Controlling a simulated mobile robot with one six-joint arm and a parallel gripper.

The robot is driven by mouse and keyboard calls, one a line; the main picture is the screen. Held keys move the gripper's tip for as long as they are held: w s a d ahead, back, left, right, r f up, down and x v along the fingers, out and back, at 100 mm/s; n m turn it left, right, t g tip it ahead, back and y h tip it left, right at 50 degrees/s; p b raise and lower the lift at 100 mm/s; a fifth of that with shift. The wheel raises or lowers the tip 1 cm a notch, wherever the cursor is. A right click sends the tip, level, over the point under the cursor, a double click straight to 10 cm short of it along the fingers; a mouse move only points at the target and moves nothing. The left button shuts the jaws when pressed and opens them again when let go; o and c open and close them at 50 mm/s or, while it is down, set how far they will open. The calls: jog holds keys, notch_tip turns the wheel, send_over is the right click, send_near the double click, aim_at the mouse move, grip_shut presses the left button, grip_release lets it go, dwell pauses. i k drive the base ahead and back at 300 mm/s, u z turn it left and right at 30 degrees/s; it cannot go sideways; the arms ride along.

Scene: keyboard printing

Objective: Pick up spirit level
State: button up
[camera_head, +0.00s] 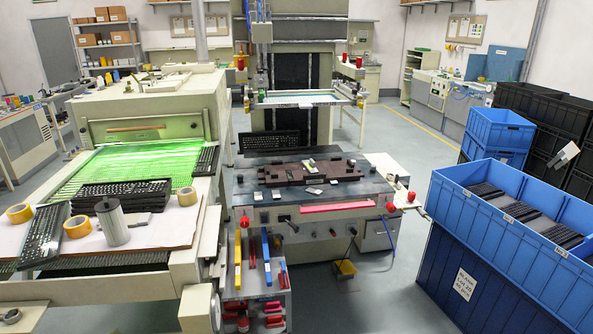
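No spirit level can be made out for certain. A tool rack (257,297) at the bottom centre holds a long yellow bar (238,262) and a blue bar (266,256), both upright. Either has a level-like shape, but they are too small to tell. A flat pinkish-red bar (335,207) lies along the front edge of the central machine.
A printing machine (160,100) with keyboards, tape rolls and a metal cylinder (112,222) stands left of the rack. Blue crates (520,215) stand at right. Grey floor is open between central machine and crates.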

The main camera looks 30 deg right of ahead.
aim_at(310, 165)
jog(key=z, duration=0.35)
jog(key=i, duration=1)
jog(key=u, duration=0.35)
